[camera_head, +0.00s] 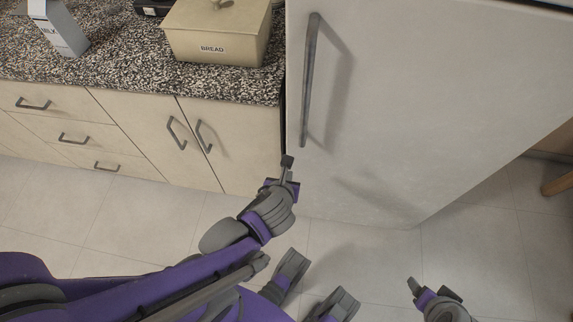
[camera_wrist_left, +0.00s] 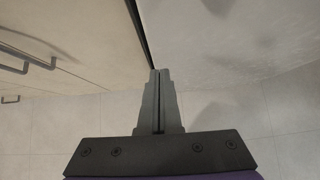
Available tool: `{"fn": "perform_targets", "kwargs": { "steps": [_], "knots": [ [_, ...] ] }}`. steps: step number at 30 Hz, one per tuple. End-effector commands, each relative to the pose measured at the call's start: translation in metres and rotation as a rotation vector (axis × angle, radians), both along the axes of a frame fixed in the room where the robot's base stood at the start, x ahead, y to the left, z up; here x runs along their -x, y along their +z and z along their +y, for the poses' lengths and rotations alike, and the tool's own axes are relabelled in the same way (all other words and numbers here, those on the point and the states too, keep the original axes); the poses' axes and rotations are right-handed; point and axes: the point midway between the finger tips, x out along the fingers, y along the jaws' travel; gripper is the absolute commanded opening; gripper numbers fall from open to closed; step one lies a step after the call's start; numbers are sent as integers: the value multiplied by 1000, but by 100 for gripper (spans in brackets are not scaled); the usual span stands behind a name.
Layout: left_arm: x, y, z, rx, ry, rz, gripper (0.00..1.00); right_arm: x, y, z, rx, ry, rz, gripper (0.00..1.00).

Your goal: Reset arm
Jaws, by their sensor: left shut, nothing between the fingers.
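My left gripper (camera_head: 287,161) is shut and empty. It is in front of the seam between the cabinets and the fridge, below the fridge handle. In the left wrist view its two fingers (camera_wrist_left: 159,75) lie together, pointing toward the dark gap beside the fridge. I cannot tell whether the fingertips touch anything. My right gripper (camera_head: 412,284) shows at the bottom right of the head view, low over the floor. Only part of it is in view, and its finger opening is unclear.
The white fridge (camera_head: 440,110) is shut, with a vertical grey handle (camera_head: 309,80). Left of it are cabinets (camera_head: 150,135) with a speckled counter (camera_head: 120,60) holding a bread box (camera_head: 218,35) and a milk carton (camera_head: 57,28).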

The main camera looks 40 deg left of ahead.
Motion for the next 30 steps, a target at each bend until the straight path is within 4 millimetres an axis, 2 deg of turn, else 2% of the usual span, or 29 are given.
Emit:
{"fn": "perform_targets", "kwargs": {
  "steps": [1, 6, 17, 20, 23, 30],
  "knots": [
    [6, 11, -4, 1, -4, -1, 0, 0, 11, 0, 0, 0, -4, 73],
    [18, 22, -11, 2, -1, 0, 0, 0, 22, 0, 0, 0, -7, 73],
    [22, 23, -13, 4, 4, 0, 0, 0, 24, 0, 0, 0, -8, 73],
    [22, 28, -13, 55, 55, -15, 0, 0, 28, 0, 0, 0, -9, 73],
    [21, 40, -15, 193, 199, -58, 0, -1, 40, 0, 0, 0, -13, 73],
    [20, 85, -28, 741, 829, -211, 0, -5, 80, 0, 0, 0, -26, 73]
  ]
}}
